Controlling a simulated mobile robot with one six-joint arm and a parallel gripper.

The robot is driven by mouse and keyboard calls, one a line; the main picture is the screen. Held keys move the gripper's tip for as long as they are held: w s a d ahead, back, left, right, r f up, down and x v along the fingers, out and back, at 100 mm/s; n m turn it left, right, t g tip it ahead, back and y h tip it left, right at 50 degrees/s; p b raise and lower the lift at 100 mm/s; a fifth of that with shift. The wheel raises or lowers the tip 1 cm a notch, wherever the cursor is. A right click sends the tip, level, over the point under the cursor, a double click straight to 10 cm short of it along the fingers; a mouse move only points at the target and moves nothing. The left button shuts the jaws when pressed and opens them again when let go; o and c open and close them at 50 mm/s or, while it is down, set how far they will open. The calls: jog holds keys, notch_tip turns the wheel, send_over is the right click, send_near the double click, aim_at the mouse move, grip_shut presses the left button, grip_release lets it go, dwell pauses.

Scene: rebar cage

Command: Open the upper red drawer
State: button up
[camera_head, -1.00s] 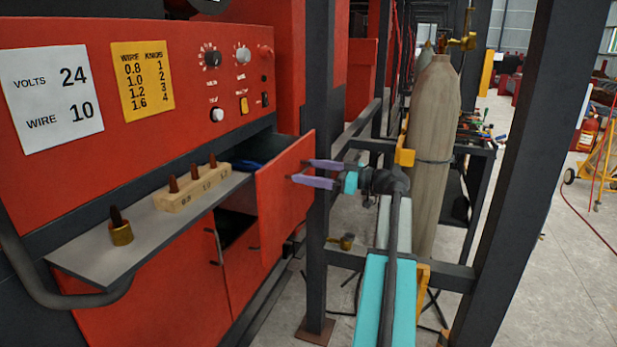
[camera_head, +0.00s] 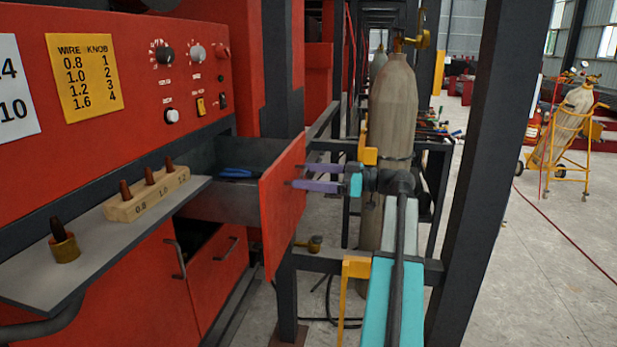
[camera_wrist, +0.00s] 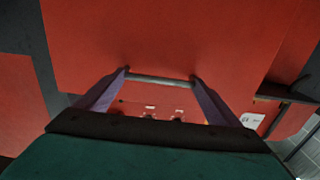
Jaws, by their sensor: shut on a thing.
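The upper red drawer (camera_head: 283,205) stands pulled out from the red machine, its grey tray (camera_head: 230,207) exposed, with a blue item (camera_head: 238,173) inside. My gripper (camera_head: 293,175) is at the drawer's outer front face in the head view, its purple fingers reaching left toward it. In the wrist view my gripper (camera_wrist: 160,80) is shut on the drawer's metal bar handle (camera_wrist: 160,81), one finger at each end, before the red front.
A shelf (camera_head: 110,240) holds a wooden block (camera_head: 147,195) with several tips and a brass cup (camera_head: 65,248). A dark upright post (camera_head: 480,180) stands right of my arm. A gas cylinder (camera_head: 392,110) stands behind. Open floor lies at the right.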

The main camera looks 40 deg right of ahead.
jog(key=o, duration=1.1)
jog(key=shift+o, duration=1.3)
jog(key=shift+w+a, duration=0.1)
jog(key=shift+w, duration=0.05)
jog(key=v, duration=1.4)
jog(key=shift+b, duration=0.3)
